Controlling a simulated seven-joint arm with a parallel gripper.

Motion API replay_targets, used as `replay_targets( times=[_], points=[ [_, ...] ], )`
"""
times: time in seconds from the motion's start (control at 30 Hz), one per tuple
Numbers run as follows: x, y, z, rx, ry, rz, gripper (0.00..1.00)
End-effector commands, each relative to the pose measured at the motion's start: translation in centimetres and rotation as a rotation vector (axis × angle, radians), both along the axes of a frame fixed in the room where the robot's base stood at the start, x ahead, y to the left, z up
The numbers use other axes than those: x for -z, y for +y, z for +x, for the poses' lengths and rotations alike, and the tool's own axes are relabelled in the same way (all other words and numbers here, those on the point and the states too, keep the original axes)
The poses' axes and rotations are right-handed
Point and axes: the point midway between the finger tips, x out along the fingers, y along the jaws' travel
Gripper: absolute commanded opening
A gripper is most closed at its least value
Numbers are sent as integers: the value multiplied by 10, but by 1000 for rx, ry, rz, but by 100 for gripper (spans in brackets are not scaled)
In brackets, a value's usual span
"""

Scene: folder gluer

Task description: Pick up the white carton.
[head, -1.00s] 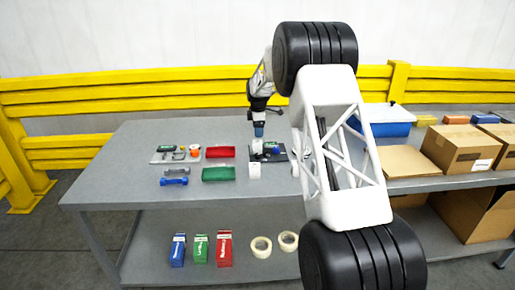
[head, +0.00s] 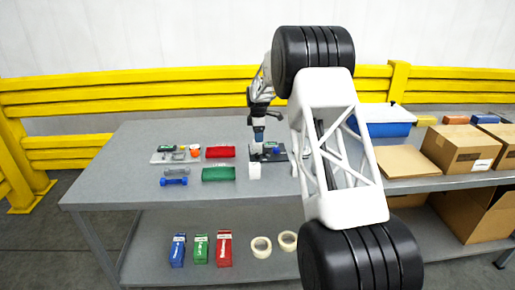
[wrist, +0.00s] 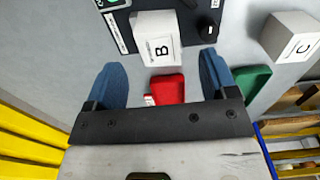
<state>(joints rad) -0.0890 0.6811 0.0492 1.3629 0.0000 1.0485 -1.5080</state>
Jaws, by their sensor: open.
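A white carton marked B (wrist: 157,38) stands on a dark plate (head: 281,154) on the table. In the wrist view it lies just ahead of my gripper (wrist: 162,62), roughly between the lines of the two blue fingers, which are open with nothing held. A second white box marked C (wrist: 290,36) stands to the right in the wrist view; in the head view this white box (head: 254,171) stands in front of the plate. In the head view my gripper (head: 258,138) is over the plate, and it partly hides the carton marked B there.
A red tray (head: 220,152) and a green tray (head: 218,174) lie left of the plate. Blue and grey dumbbell-like items (head: 174,182) and a small board of parts (head: 160,158) are further left. The left table end is clear. A yellow barrier (head: 180,92) runs behind.

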Motion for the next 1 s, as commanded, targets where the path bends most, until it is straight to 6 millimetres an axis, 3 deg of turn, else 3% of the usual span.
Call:
replay_targets(
  times=[0.17,0.6,1.0],
  points=[
    [6,0,0,0,1,0,79],
    [49,2,0,0,1,0,79],
    [52,2,0,0,0,0,79]
  ],
)
